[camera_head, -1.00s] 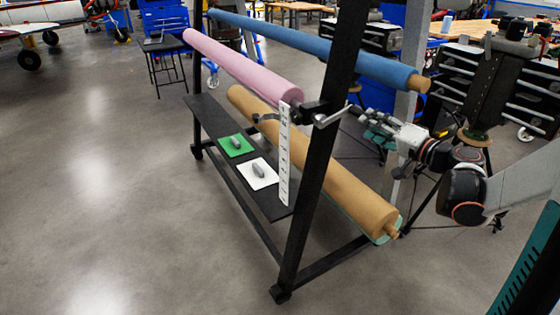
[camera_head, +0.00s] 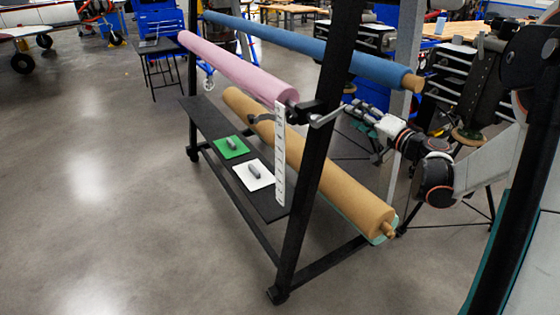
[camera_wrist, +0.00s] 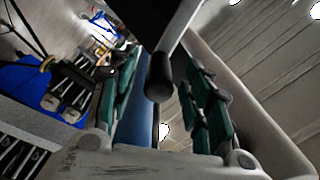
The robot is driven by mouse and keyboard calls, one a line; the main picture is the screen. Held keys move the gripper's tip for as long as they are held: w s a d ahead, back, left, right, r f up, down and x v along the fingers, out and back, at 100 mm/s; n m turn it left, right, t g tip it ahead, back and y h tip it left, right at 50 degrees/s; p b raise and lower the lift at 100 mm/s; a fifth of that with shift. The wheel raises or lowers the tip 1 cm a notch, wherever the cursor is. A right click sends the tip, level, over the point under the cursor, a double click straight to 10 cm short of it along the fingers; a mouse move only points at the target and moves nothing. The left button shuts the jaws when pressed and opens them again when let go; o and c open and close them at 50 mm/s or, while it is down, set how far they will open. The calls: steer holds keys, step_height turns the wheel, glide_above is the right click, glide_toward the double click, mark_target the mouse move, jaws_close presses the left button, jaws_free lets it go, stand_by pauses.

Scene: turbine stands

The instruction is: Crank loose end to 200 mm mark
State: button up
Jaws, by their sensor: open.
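A pink roll (camera_head: 235,65) lies across the upper rack. A black bracket and a grey crank (camera_head: 327,116) are at its near end. A white strip with dark marks (camera_head: 280,155) hangs upright below that end; its numbers are too small to read, and I cannot make out a loose end of the roll. My gripper (camera_head: 352,108) is at the crank's outer end. In the wrist view, the crank's dark grip (camera_wrist: 159,78) lies between my two green-padded fingers (camera_wrist: 160,95), with gaps visible beside it. My gripper is open.
A blue roll (camera_head: 310,45) lies behind, and a brown roll (camera_head: 320,170) lies lower down. A black upright (camera_head: 318,165) stands beside the crank. The black shelf (camera_head: 205,115) holds a green pad (camera_head: 231,147) and a white pad (camera_head: 254,175).

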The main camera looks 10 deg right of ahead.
steer(key=shift+w+a, duration=0.15)
steer(key=shift+w, duration=0.2)
stand_by(0.7)
